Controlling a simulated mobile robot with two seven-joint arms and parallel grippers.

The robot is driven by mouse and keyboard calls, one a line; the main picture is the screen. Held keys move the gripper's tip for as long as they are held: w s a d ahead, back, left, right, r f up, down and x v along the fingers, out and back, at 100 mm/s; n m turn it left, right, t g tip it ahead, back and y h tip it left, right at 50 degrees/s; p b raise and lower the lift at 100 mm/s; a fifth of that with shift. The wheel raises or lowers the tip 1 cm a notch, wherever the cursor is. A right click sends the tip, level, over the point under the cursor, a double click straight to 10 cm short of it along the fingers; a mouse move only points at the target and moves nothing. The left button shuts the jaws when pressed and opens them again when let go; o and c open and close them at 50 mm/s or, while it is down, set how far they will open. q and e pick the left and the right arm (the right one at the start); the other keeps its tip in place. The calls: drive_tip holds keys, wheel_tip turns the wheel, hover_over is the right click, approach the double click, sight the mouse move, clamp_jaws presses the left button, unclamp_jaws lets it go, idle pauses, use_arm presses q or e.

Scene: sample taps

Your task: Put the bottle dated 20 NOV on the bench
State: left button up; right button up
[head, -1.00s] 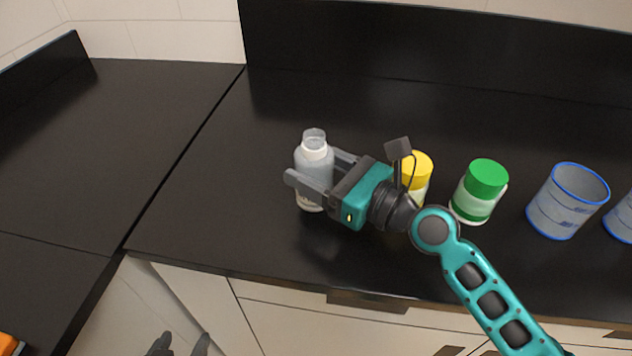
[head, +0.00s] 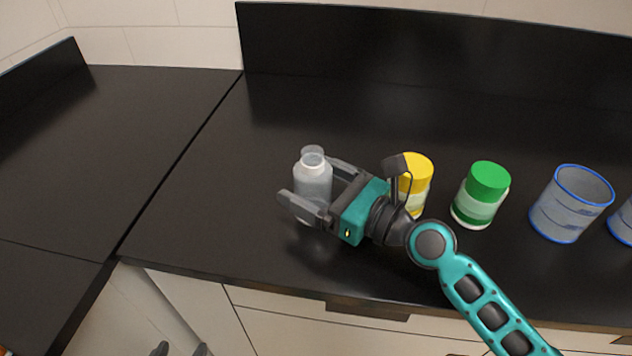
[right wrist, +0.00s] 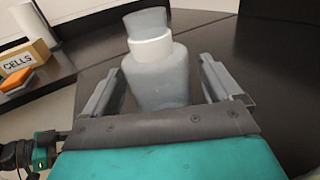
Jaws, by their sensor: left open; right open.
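A pale grey translucent bottle (head: 313,183) with a white neck ring stands upright on the black bench (head: 220,200). It fills the middle of the right wrist view (right wrist: 160,75). No date can be read on it. My right gripper (head: 308,186) is open, with one finger on each side of the bottle; in the right wrist view, gaps show beside it. The bottle's base is partly hidden by the near finger. My left gripper (head: 180,350) is open and empty, its tips just showing at the bottom edge of the head view, below the bench.
A yellow-lidded jar (head: 417,170) stands right behind my right wrist. A green-lidded jar (head: 482,195) and blue-rimmed cups (head: 570,205) stand further right. The bench left of the bottle is clear. The right wrist view shows a CELLS box (right wrist: 22,62) and an orange object (right wrist: 16,80).

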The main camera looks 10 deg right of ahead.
drive_tip(key=shift+r, duration=0.2)
drive_tip(key=b+v, duration=0.1)
drive_tip(key=v, duration=0.4)
drive_tip(key=b+v, duration=0.2)
drive_tip(key=v, duration=0.3)
drive_tip(key=shift+s+d+f, duration=0.2)
drive_tip(key=shift+f, duration=0.05)
drive_tip(key=shift+s+d+r+b, duration=0.1)
drive_tip(key=shift+s+d+b, duration=0.15)
drive_tip(key=shift+b, duration=0.05)
drive_tip(key=shift+s+d+r, duration=0.1)
drive_tip(key=shift+s+d, duration=0.1)
drive_tip(key=shift+s, duration=0.05)
